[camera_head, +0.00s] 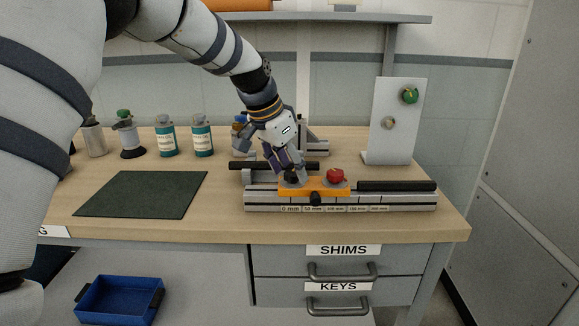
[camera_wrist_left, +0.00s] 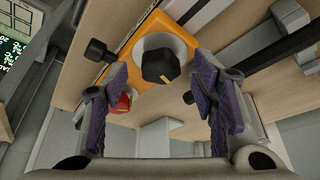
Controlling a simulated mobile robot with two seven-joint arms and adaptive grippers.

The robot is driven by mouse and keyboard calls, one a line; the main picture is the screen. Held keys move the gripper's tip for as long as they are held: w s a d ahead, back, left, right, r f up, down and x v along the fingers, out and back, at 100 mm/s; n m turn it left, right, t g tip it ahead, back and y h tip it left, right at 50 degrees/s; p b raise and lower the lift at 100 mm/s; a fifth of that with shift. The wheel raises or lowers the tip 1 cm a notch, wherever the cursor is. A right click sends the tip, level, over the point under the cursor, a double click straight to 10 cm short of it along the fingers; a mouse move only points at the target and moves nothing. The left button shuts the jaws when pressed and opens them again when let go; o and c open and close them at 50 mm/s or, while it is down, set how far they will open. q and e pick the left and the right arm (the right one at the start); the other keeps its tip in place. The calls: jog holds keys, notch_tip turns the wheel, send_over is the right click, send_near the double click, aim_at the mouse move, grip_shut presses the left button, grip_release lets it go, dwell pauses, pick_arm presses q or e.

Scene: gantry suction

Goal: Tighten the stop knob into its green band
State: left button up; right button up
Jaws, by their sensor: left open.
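An orange carriage (camera_head: 315,189) sits on the scaled metal rail (camera_head: 405,201). A black knob with a yellow mark (camera_wrist_left: 160,66) stands on a pale disc on the carriage; it also shows in the head view (camera_head: 291,178), partly behind my fingers. My left gripper (camera_head: 291,166) reaches down over this knob. In the left wrist view its purple-padded fingers (camera_wrist_left: 161,88) are open, one to each side, with the knob between and beyond the tips. I see no green band on the disc. A red knob (camera_head: 336,175) and a front black knob (camera_head: 315,198) are on the same carriage.
A white upright panel (camera_head: 391,145) with a green knob (camera_head: 410,96) stands behind right. Several bottles (camera_head: 168,140) stand at the back left. A dark mat (camera_head: 143,195) lies left of the rail. A black bar (camera_head: 396,186) lies along the rail's right end.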

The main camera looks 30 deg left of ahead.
pick_arm(q)
jog(key=v, duration=1.2)
